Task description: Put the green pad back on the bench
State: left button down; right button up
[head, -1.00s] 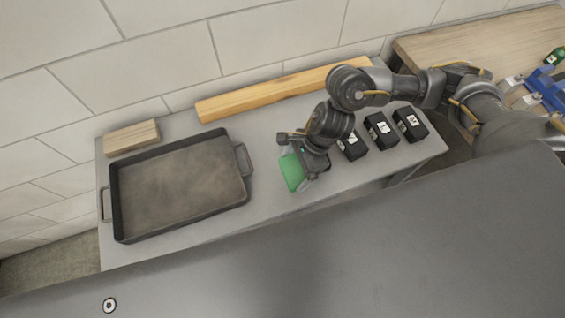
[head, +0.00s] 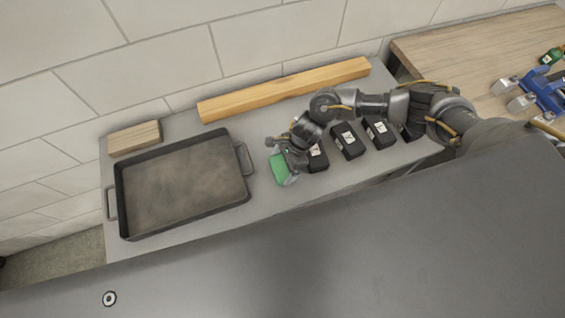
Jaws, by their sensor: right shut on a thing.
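The green pad (head: 280,169) is held in my right gripper (head: 284,160), whose jaws are shut on it. The pad is over the grey bench (head: 262,206), just right of the tray's right handle. I cannot tell whether it touches the bench top. The gripper partly covers the pad. My left gripper is not in view.
A dark metal tray (head: 185,185) fills the left of the bench. A wood block (head: 134,137) and a long timber beam (head: 285,88) lie behind. Several black boxes (head: 347,142) stand in a row to the right. A wooden table (head: 455,55) with a blue tool (head: 540,90) is at right.

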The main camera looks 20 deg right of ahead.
jog(key=shift+f+b, duration=0.2)
jog(key=shift+b, duration=0.1)
jog(key=o, duration=0.7)
jog(key=shift+r, duration=0.1)
jog(key=shift+r+p, duration=0.3)
jog(key=shift+p, duration=0.15)
jog(key=shift+w+d+r+b, duration=0.1)
jog(key=shift+d+r+b, duration=0.1)
jog(key=shift+r+b, duration=0.15)
jog(key=shift+b+v, duration=1.25)
jog(key=shift+v, duration=4.25)
